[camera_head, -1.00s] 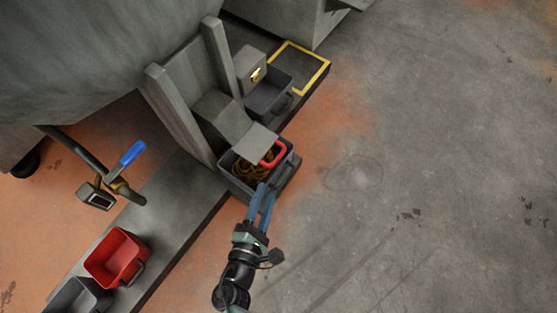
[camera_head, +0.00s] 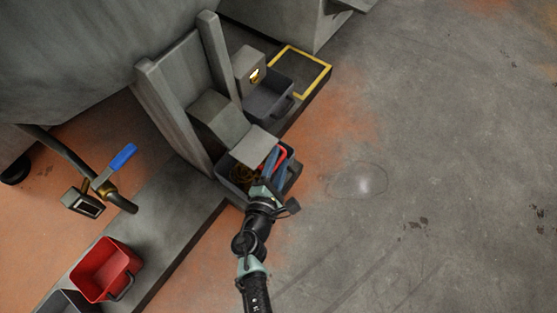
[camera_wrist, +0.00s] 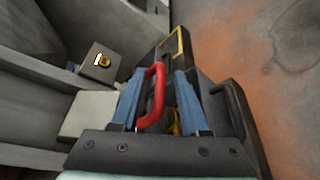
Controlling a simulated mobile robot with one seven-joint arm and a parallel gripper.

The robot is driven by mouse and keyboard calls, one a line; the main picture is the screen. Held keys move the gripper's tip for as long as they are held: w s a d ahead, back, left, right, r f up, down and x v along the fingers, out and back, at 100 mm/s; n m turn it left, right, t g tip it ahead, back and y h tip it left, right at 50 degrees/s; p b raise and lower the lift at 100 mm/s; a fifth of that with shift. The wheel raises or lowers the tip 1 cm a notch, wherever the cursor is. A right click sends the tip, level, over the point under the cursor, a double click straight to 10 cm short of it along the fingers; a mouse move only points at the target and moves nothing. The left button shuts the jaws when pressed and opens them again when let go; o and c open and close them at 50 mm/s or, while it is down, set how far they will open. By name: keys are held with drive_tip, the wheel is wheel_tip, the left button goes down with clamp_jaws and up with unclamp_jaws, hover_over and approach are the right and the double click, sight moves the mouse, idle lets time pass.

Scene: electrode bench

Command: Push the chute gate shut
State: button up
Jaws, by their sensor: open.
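The chute (camera_head: 220,122) slopes down between two grey posts. A flat pale grey plate (camera_head: 258,142), apparently the chute gate, stands out at its lower end, over a dark bin. A red handle (camera_head: 283,153) shows beside the plate, partly hidden by my gripper. In the wrist view the plate (camera_wrist: 88,117) is at left and the red handle (camera_wrist: 156,95) stands between my blue fingers. My gripper (camera_wrist: 160,78) is open, one finger on each side of the handle; I cannot tell whether either touches it.
The dark bin (camera_head: 232,185) under the plate holds brownish coiled material. Another dark bin (camera_head: 268,98) and a yellow-framed square (camera_head: 327,75) lie behind. A red bin (camera_head: 103,270) and a blue-handled lever (camera_head: 122,157) are at left. The floor at right is clear.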

clamp_jaws()
drive_tip(key=shift+d+f, duration=0.1)
idle(1.2)
